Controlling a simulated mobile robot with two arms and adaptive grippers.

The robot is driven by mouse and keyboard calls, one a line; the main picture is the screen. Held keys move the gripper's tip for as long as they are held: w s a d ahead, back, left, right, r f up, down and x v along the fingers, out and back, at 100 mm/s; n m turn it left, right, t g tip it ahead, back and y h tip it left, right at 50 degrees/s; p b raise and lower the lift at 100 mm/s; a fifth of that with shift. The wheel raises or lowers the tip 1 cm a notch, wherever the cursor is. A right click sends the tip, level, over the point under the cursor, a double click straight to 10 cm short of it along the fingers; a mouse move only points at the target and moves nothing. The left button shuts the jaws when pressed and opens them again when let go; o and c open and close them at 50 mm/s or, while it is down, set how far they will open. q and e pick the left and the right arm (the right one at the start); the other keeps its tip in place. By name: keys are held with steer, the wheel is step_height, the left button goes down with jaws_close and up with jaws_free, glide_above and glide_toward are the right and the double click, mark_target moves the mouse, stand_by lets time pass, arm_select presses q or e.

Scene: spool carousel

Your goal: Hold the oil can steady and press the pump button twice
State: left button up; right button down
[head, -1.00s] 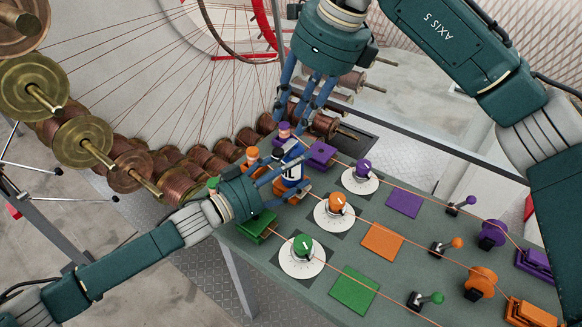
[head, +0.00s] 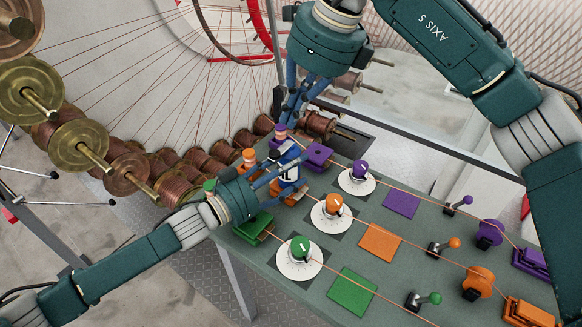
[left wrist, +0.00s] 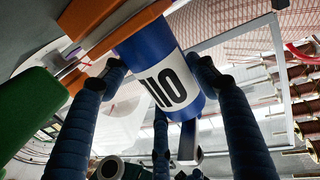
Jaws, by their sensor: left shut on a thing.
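The oil can (head: 291,170) is blue with a white label and stands at the far left part of the green bench. In the left wrist view the can (left wrist: 187,50) appears upside down between blue fingers. My left gripper (head: 278,178) is shut around the can's side. My right gripper (head: 287,118) hangs above and behind the can, fingers pointing down and close together, apart from it. Whether its fingers are fully shut is unclear. The pump button on the can's top is too small to make out clearly.
The bench (head: 320,285) carries green, orange and purple dials, coloured pads and levers. Orange (head: 249,157) and purple (head: 281,131) bobbin-like pieces stand close to the can. A green block (head: 254,228) sits below my left gripper. Copper spools (head: 180,185) line the wheel at left.

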mark_target(276, 155)
stand_by(0.8)
steer(key=a+n+t, duration=0.1)
steer(key=t, duration=0.1)
steer(key=a+r+n+t+y, duration=0.1)
steer(key=w+a+n+t, duration=0.1)
steer(key=t, duration=0.1)
steer(key=shift+w+a+r+n+t+y, duration=0.1)
steer(key=shift+a+r+n+t+y, duration=0.1)
steer(key=shift+r+n+t+y, duration=0.15)
steer(key=shift+f, duration=4.4)
steer(key=shift+f, duration=0.1)
steer(key=shift+f, duration=0.25)
